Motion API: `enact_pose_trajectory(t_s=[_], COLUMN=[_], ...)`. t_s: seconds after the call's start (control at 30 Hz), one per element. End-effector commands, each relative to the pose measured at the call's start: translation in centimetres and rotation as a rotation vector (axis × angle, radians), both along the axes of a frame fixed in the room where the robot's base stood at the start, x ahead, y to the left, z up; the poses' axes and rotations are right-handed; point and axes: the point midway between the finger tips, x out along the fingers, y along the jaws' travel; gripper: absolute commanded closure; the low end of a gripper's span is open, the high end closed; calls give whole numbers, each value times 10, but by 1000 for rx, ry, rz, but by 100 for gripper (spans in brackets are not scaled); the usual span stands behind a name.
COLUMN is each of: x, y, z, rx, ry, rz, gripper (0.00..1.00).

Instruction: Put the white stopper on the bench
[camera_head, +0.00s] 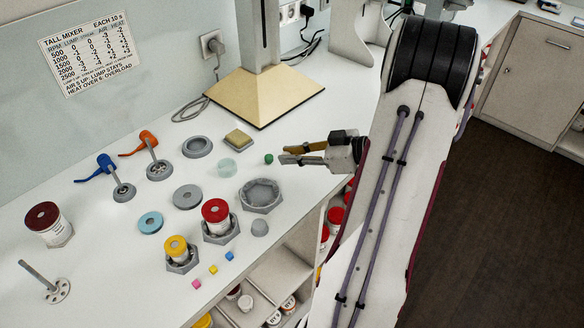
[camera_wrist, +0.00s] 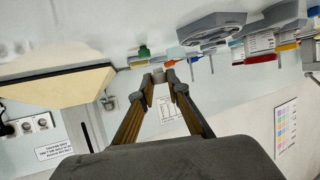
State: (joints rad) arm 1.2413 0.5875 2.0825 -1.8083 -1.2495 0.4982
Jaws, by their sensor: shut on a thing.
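My gripper (camera_head: 285,154) reaches in from the right, low over the white bench (camera_head: 330,105). In the wrist view its fingertips (camera_wrist: 159,79) are shut on a small pale piece, the white stopper (camera_wrist: 159,76). In the head view the fingers mostly hide the stopper. A small green stopper (camera_head: 268,158) stands on the bench just left of the fingertips; it also shows in the wrist view (camera_wrist: 144,51). I cannot tell how far the held stopper is above the bench.
A translucent disc (camera_head: 228,168), a hexagonal grey holder (camera_head: 261,195) and a grey dome (camera_head: 260,228) are nearby. A red-lidded jar (camera_head: 215,211) and a yellow-lidded jar (camera_head: 175,248) stand in front. The mixer's tan base (camera_head: 265,97) is behind.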

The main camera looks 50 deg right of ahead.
Motion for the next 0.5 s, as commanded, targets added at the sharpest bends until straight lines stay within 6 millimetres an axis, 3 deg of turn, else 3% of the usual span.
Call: enact_pose_trajectory(t_s=[0.5], x=[0], y=[0], z=[-8], rx=[2], ry=[1], rz=[0], gripper=[95])
